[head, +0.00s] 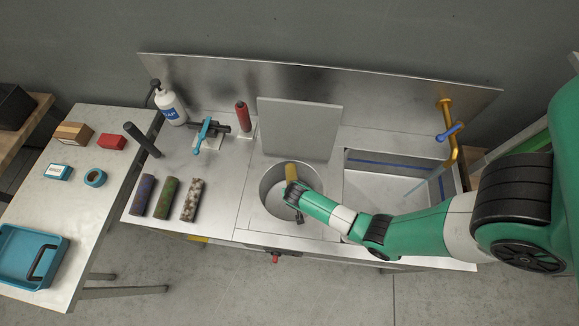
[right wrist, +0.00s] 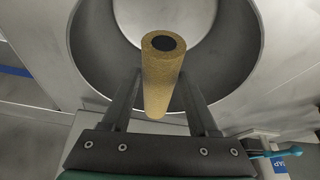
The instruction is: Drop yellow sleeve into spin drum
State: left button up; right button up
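The yellow sleeve (head: 291,172), a speckled tube with a dark hole in its end, is over the round opening of the spin drum (head: 270,203). My right gripper (head: 293,186) has its fingers on either side of the sleeve, shut on it. In the right wrist view the sleeve (right wrist: 160,85) sits between the fingertips with its hollow end up, and the drum's curved wall (right wrist: 95,50) is behind it. My right forearm and gripper cover part of the drum. My left gripper is not in view.
A square lid (head: 300,128) stands raised behind the drum. A sink (head: 385,180) with a brass tap (head: 447,125) is to the right. A side table holds a blue tray (head: 50,285).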

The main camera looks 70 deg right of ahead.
jog(key=o, duration=0.4)
jog(key=p+v, duration=0.5)
jog(key=v, duration=0.6)
jog(key=shift+s+a+r, duration=0.1)
jog(key=shift+a+r, duration=0.05)
jog(key=shift+r, duration=0.15)
